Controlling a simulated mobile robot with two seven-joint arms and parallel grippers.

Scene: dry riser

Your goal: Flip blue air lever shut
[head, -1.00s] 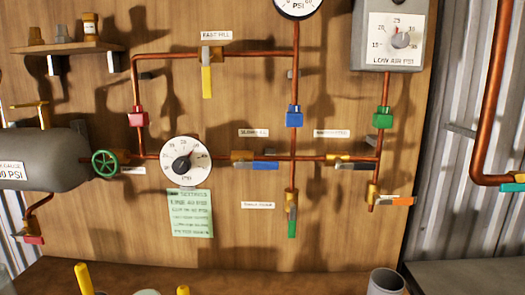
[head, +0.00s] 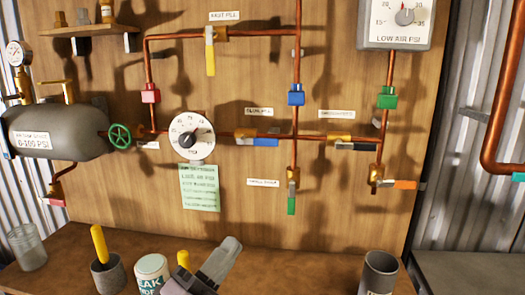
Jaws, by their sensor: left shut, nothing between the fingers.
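The blue lever (head: 265,142) sits on the horizontal copper pipe, right of the round gauge (head: 191,138) and below a small label that seems to read "slow fill" (head: 258,111). It lies level, along the pipe, with its brass valve body (head: 245,133) at its left end. My left gripper (head: 229,248) is at the bottom middle, low over the bench and well below the blue lever. It points up and to the right, is shut and empty, and touches no lever. My right gripper is not in view.
A yellow lever (head: 210,59) and a green lever (head: 291,204) hang down. A black lever (head: 358,146) and an orange lever (head: 405,184) lie level. A grey tank (head: 60,133) is at left. Cups and a white can (head: 151,272) stand on the bench (head: 300,262) near my gripper.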

